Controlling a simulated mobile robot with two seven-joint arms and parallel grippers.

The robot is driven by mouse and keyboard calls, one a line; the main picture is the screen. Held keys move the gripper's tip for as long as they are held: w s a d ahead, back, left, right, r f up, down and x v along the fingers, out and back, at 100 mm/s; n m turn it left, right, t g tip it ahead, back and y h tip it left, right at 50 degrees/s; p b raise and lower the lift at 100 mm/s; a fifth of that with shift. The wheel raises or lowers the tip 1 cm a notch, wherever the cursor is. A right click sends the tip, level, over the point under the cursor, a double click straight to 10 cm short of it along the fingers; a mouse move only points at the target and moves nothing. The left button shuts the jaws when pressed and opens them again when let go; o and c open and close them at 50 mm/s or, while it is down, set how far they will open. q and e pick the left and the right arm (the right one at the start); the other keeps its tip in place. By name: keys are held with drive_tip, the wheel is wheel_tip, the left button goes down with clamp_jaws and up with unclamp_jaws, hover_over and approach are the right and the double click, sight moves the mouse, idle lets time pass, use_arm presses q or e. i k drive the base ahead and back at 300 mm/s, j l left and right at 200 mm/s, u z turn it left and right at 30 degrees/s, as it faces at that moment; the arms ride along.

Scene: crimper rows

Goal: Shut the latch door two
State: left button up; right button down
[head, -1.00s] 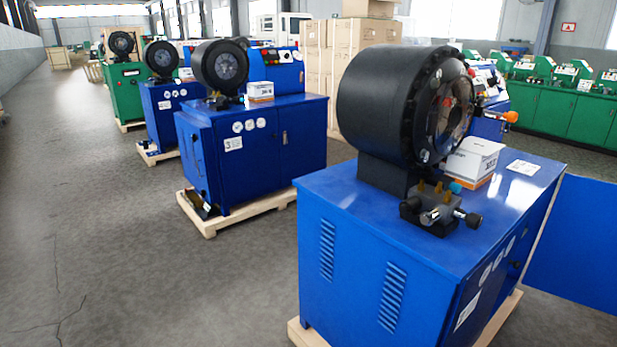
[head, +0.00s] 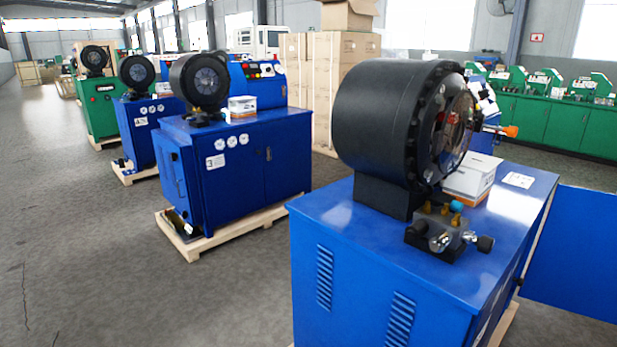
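An open blue cabinet door (head: 572,252) stands out to the right from the front of the nearest blue crimper machine (head: 385,270). The label on this machine's front is not readable from here, so I cannot tell whether it is number two. The door's latch is not visible. Another blue crimper (head: 285,155), with a label that looks like 3, stands behind to the left, its door closed. Neither of my grippers is in view.
A smaller blue crimper (head: 140,130) and a green one (head: 100,105) stand further back in the row on wooden pallets. Cardboard boxes (head: 345,70) are stacked behind. Green machines (head: 545,125) line the right. Open grey floor (head: 90,250) lies at the left.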

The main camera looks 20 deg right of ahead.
sight(572, 267)
drive_tip(key=i+j+u, duration=0.2)
drive_tip(key=i+u, duration=0.2)
drive_tip(key=i, duration=0.15)
drive_tip(key=i+u, duration=0.45)
drive_tip(key=i+j+z, duration=0.1)
drive_tip(key=i, duration=0.65)
drive_tip(key=i+j+z, duration=0.15)
drive_tip(key=i, duration=0.6)
drive_tip(key=i+l+z, duration=0.1)
drive_tip(key=i+z, duration=0.4)
drive_tip(key=i+j+z, duration=0.15)
drive_tip(key=i+z, duration=0.35)
drive_tip(key=i+l+z, duration=0.1)
drive_tip(key=i+z, duration=0.6)
drive_tip(key=i+j+z, duration=0.15)
drive_tip(key=i+z, duration=0.55)
drive_tip(key=i, duration=0.3)
drive_tip(key=i+j+z, duration=0.1)
drive_tip(key=i+z, duration=0.25)
drive_tip(key=i, duration=0.35)
drive_tip(key=i+j+z, duration=0.1)
drive_tip(key=i+z, duration=0.35)
drive_tip(key=i+j+z, duration=0.7)
drive_tip(key=z, duration=0.15)
drive_tip(key=i+j+z, duration=0.55)
drive_tip(key=j+z, duration=0.25)
drive_tip(key=i+j+z, duration=0.2)
drive_tip(key=j+z, duration=0.25)
drive_tip(key=l, duration=0.1)
